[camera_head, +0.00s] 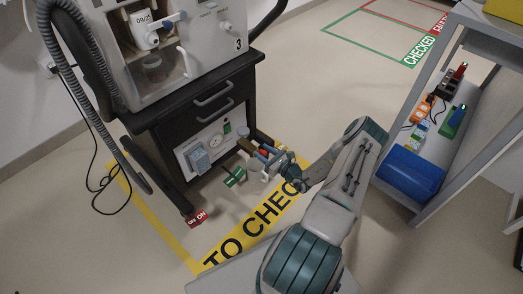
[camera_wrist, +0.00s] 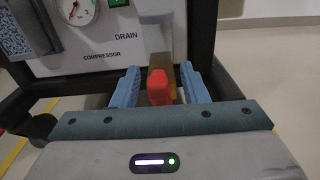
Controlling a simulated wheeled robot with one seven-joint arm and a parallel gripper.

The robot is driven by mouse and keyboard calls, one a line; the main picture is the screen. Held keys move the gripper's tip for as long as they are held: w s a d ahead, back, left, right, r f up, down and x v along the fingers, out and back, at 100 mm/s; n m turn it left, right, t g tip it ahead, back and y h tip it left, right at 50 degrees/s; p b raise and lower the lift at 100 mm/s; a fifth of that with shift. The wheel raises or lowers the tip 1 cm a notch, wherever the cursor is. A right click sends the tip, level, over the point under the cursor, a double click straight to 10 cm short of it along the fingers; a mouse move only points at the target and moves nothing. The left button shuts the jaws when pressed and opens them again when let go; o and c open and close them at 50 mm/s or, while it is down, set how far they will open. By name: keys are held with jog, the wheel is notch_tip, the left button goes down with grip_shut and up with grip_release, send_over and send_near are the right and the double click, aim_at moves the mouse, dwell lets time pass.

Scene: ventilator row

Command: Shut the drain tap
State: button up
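The drain tap has a brass body (camera_wrist: 159,62) and a red handle (camera_wrist: 158,88). It sticks out of the white compressor panel (camera_wrist: 100,50), right of the word DRAIN. The handle points toward the wrist camera, seemingly in line with the body. My gripper (camera_wrist: 160,88) is open, one blue finger on each side of the red handle, with small gaps seen on both sides. In the head view my gripper (camera_head: 272,160) is at the cart's lower right front. There the brass and red parts are small and partly hidden by the fingers.
The black ventilator cart (camera_head: 195,115) stands in the yellow TO CHECK floor zone (camera_head: 250,226). A red ON pedal (camera_head: 197,219) and a green pedal (camera_head: 235,177) are low at its front. A grey shelf (camera_head: 440,165) with a blue bin (camera_head: 411,173) is at the right.

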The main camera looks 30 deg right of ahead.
jog(key=p+v, duration=0.3)
jog(key=v, duration=0.9)
jog(key=shift+s, duration=0.3)
jog(key=a+r+n+g+y+p, duration=0.2)
jog(key=a+r+n+g+p, duration=0.35)
jog(key=r, duration=0.75)
jog(key=a+r+n+g+y+p, duration=0.2)
jog(key=a+r+n+g+p, duration=0.4)
jog(key=r, duration=0.8)
jog(key=a+r+n+g+y+p, duration=0.1)
jog(key=a+r+n+g+p, duration=0.25)
jog(key=r+n, duration=0.65)
jog(key=s+a+r+n+h+p, duration=0.2)
jog(key=s+r+p, duration=0.3)
jog(key=r, duration=0.8)
jog(key=s+a+r+n+h+p, duration=0.3)
jog(key=s+r+n+h+p, duration=0.1)
jog(key=r, duration=0.8)
jog(key=s+a+r+n+t+h+p, duration=0.1)
jog(key=s+a+r+n+h+p, duration=0.2)
jog(key=r+p, duration=0.4)
notch_tip(320, 180, up, 7)
jog(key=s+n+h, duration=0.1)
jog(key=s, duration=0.1)
jog(key=shift+s+a+f+n+h, duration=0.2)
jog(key=shift+s+n+h, duration=0.15)
jog(key=shift+s+h, duration=0.05)
